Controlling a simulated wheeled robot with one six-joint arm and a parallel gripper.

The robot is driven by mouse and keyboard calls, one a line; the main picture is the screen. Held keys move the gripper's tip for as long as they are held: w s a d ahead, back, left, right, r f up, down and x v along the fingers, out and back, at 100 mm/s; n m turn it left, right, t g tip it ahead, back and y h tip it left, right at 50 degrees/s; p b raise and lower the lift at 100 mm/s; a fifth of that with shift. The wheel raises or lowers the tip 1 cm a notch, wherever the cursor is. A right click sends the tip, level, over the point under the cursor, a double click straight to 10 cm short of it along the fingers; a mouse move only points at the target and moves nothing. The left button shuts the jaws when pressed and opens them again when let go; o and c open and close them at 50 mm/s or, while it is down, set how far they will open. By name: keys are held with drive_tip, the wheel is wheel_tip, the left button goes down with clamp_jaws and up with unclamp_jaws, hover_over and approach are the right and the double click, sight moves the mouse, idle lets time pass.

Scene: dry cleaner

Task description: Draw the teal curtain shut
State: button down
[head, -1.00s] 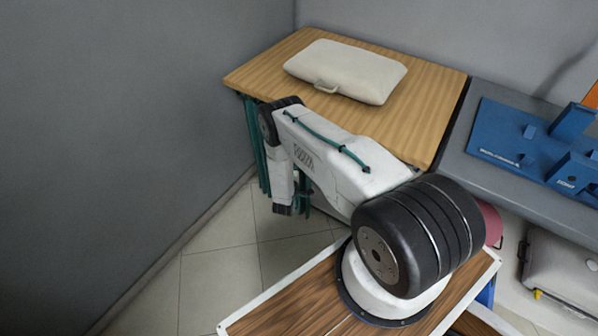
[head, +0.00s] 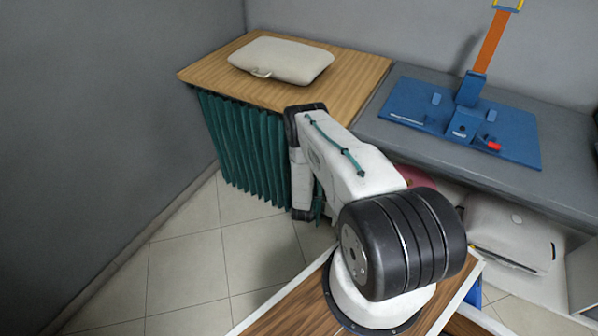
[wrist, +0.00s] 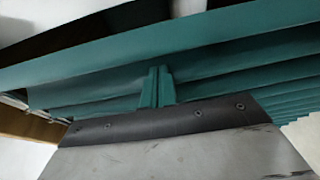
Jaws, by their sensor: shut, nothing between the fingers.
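The teal curtain (head: 245,145) hangs in folds under the front edge of the wood-topped table. In the head view it spans from the table's left corner to my arm, which hides whatever lies directly behind it. In the wrist view the curtain's folds (wrist: 220,65) fill the space in front of my gripper. My gripper (wrist: 154,86) is shut, its narrow teal fingers together and close to the folds. I cannot tell whether they touch the cloth. In the head view my gripper (head: 318,208) is mostly hidden behind my arm, low at the curtain's visible right side.
A beige padded case (head: 282,60) lies on the wooden tabletop (head: 355,75). A grey counter (head: 560,185) on the right carries a blue stand (head: 410,105). A light-coloured case (head: 505,235) sits beneath it. Tiled floor (head: 185,270) is clear at the left, beside the grey wall.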

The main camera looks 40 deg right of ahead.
drive_tip(key=shift+s+d, duration=0.25)
drive_tip(key=shift+s, duration=0.55)
drive_tip(key=shift+s+d, duration=0.2)
drive_tip(key=shift+s, duration=0.65)
